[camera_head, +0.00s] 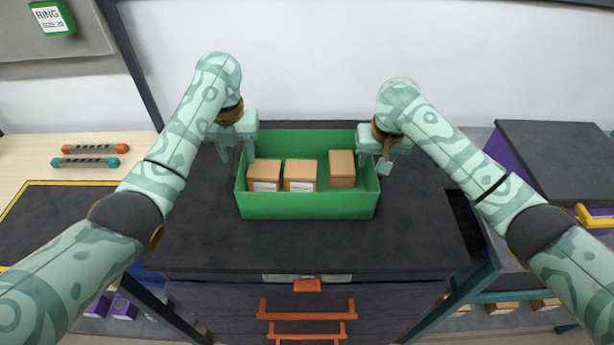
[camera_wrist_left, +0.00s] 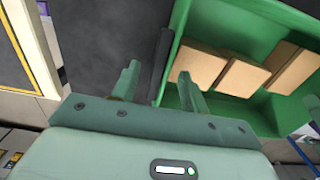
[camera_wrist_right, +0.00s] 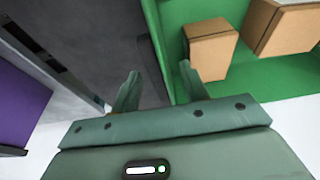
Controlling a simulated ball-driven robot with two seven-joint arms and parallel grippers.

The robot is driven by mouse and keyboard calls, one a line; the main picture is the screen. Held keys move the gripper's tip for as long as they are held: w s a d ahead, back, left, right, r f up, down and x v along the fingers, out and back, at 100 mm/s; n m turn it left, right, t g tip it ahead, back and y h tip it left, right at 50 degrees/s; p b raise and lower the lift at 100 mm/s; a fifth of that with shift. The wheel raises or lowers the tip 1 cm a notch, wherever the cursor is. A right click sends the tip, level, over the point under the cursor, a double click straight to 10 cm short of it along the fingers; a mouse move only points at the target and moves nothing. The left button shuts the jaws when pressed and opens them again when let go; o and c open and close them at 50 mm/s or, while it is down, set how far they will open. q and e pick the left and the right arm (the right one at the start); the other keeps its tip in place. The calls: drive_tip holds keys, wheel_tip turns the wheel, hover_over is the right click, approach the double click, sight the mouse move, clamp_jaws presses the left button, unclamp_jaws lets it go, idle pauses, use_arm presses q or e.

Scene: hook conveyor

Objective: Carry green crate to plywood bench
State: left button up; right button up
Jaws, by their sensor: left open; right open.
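The green crate (camera_head: 308,206) sits on a dark-topped cabinet and holds three cardboard boxes (camera_head: 300,174). My left gripper (camera_head: 236,152) is open at the crate's left end wall; in the left wrist view its fingers (camera_wrist_left: 157,84) lie either side of that wall (camera_wrist_left: 172,50). My right gripper (camera_head: 374,163) is open at the right end wall; in the right wrist view its fingers (camera_wrist_right: 158,87) lie either side of the wall (camera_wrist_right: 158,40). I cannot tell whether the fingers touch the crate. A light wooden bench top (camera_head: 35,160) shows at the left.
The dark cabinet top (camera_head: 300,248) is clear in front of the crate, with orange handles (camera_head: 306,314) below. Two bar handles (camera_head: 90,155) and a dark mat (camera_head: 50,215) lie on the wooden bench. A dark-topped purple unit (camera_head: 555,155) stands at the right.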

use_arm(q)
drive_tip(key=shift+f, duration=0.3)
use_arm(e)
drive_tip(key=shift+f, duration=0.3)
use_arm(q)
clamp_jaws()
use_arm(e)
clamp_jaws()
use_arm(q)
drive_tip(key=shift+r, duration=0.15)
use_arm(e)
drive_tip(key=shift+w+r, duration=0.1)
drive_tip(key=shift+r, duration=0.05)
